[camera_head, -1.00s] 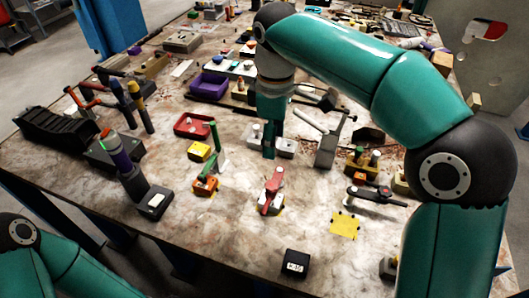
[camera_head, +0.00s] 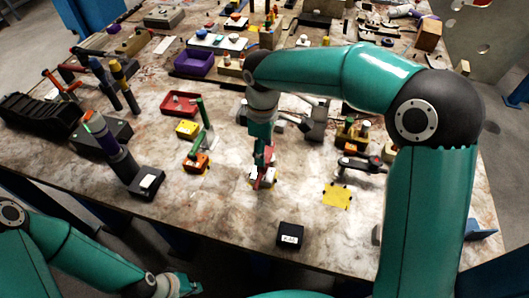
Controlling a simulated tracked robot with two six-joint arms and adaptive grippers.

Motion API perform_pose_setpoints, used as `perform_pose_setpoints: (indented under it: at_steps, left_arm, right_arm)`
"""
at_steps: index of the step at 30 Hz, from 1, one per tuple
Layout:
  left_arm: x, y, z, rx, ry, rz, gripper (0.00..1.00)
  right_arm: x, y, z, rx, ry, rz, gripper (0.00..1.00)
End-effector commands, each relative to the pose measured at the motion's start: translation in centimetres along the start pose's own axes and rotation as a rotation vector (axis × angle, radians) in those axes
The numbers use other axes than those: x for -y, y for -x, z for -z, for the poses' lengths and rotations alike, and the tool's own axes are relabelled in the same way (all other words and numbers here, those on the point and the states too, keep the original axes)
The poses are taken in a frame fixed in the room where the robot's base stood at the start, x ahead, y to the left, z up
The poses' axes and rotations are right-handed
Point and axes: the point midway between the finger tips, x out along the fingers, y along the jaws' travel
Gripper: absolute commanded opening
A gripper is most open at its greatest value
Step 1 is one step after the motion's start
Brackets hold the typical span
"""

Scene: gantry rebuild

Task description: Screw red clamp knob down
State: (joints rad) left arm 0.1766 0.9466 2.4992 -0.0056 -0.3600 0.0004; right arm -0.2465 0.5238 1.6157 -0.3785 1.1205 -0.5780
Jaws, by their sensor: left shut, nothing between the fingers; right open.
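A red clamp part (camera_head: 265,174) stands on a small pale base with a yellow edge near the middle of the table. My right gripper (camera_head: 263,158) points down directly over it, its fingers open at the top of the red part. The gripper hides much of the red part, and I cannot tell whether the fingers touch it. A separate knob cannot be made out. My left gripper (camera_head: 190,285) is shut and empty at the bottom of the view, below the table's front edge and far from the clamp.
A green-handled orange clamp (camera_head: 197,160) stands left of the red part. A yellow square (camera_head: 337,195) and a black labelled box (camera_head: 290,235) lie to the right and front. A black lever clamp (camera_head: 360,165) is further right. The table front between them is clear.

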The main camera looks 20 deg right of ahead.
Motion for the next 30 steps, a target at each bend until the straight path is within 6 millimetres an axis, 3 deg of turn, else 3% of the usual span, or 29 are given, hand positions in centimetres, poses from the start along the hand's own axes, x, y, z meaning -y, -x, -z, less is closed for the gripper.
perform_pose_setpoints:
  at_steps: [6, 17, 26, 27, 30]
  left_arm:
    - [-0.1, 0.2, 0.0, -0.001, 0.000, 0.000, 0.00]
    - [-0.1, 0.2, 0.0, -0.001, 0.000, 0.000, 0.00]
    - [-0.1, 0.2, 0.0, 0.000, 0.000, 0.000, 0.00]
    - [0.0, 0.2, 0.1, -0.001, 0.002, 0.000, 0.00]
    - [-0.1, 0.2, 0.0, 0.000, 0.000, 0.000, 0.00]
  right_arm:
    - [0.1, -2.3, 0.1, 0.001, 0.001, 0.001, 0.59]
    - [0.1, -2.8, 0.1, 0.000, 0.002, 0.000, 0.59]
    - [0.1, -2.8, 0.1, 0.000, 0.002, 0.001, 0.10]
    - [-0.3, -2.8, -0.5, 0.000, -0.003, 0.001, 0.08]
    - [-0.1, -2.8, 0.0, 0.000, -0.001, 0.000, 0.08]
